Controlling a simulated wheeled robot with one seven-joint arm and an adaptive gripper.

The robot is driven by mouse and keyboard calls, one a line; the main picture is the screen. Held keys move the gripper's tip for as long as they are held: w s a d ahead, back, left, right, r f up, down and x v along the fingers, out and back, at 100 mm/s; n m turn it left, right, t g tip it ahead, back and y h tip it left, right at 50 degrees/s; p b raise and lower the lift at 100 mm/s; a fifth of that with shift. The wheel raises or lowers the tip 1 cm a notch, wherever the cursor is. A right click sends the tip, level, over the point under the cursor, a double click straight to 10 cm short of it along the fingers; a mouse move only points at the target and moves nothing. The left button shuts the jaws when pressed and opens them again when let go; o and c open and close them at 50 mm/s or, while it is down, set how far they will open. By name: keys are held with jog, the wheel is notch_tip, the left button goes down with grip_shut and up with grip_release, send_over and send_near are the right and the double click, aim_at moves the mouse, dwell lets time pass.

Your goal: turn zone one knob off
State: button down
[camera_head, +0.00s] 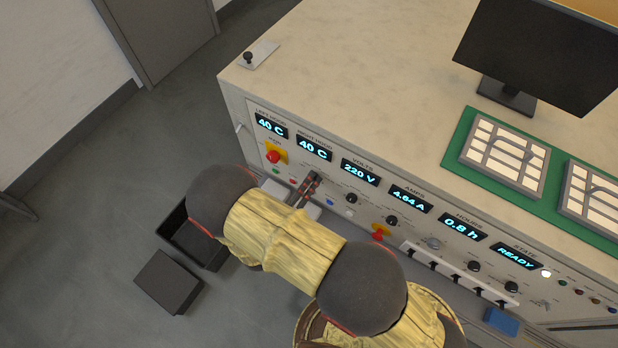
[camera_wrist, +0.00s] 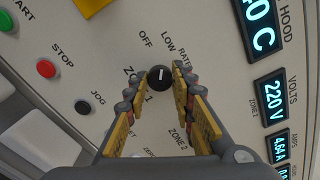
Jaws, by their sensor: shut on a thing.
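The zone one knob (camera_wrist: 160,77) is small, round and black with a white pointer line. In the wrist view it sits between my fingertips, below the OFF and LOW labels. Its line stands roughly upright in the picture, and I cannot tell exactly which label it points to. My gripper (camera_wrist: 157,90) is shut on the knob, one finger on each side. In the head view my gripper (camera_head: 308,188) reaches the front panel below the 40 C and 220 V displays, and it hides the knob there.
Red STOP (camera_wrist: 46,69) and black JOG (camera_wrist: 83,107) buttons lie left of the knob. Other black knobs (camera_head: 351,198) sit to the right on the panel. A red emergency button (camera_head: 273,156) is at the left end. An open dark bin (camera_head: 176,232) stands on the floor.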

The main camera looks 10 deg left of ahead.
jog(key=n+p, duration=0.2)
jog(key=n, duration=0.3)
jog(key=shift+n+p, duration=0.3)
jog(key=shift+p, duration=0.05)
dwell(0.4)
jog(key=c, duration=1.5)
grip_release()
jog(key=v, duration=0.7)
jog(key=shift+s, duration=0.3)
jog(key=shift+a, duration=0.15)
